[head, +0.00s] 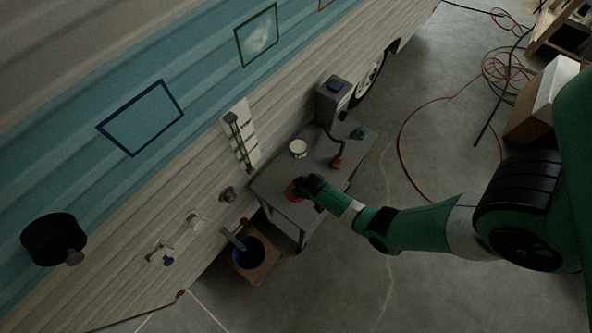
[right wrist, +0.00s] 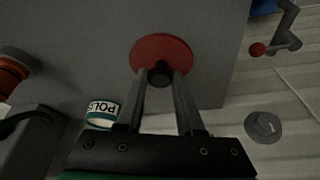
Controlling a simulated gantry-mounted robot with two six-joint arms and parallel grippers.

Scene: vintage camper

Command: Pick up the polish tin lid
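The polish tin lid, a flat red disc with a black knob, lies on the grey table; it is in the right wrist view (right wrist: 160,45) and partly hidden behind my gripper in the head view (head: 293,191). My right gripper (right wrist: 161,75) is over it, its two fingers on either side of the knob. The fingers look apart, with the knob between their tips; any contact is too small to tell. The polish tin (head: 298,148), with a pale top, stands on the table; its label also shows in the right wrist view (right wrist: 101,113). My left gripper is out of view.
The grey table (head: 268,187) stands along the camper wall (head: 200,110). A grey box-like device (head: 333,98), a red-based item (head: 338,162) and a green item (head: 359,132) are on it. A blue bucket (head: 249,252) stands beside it. Hoses lie on the floor.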

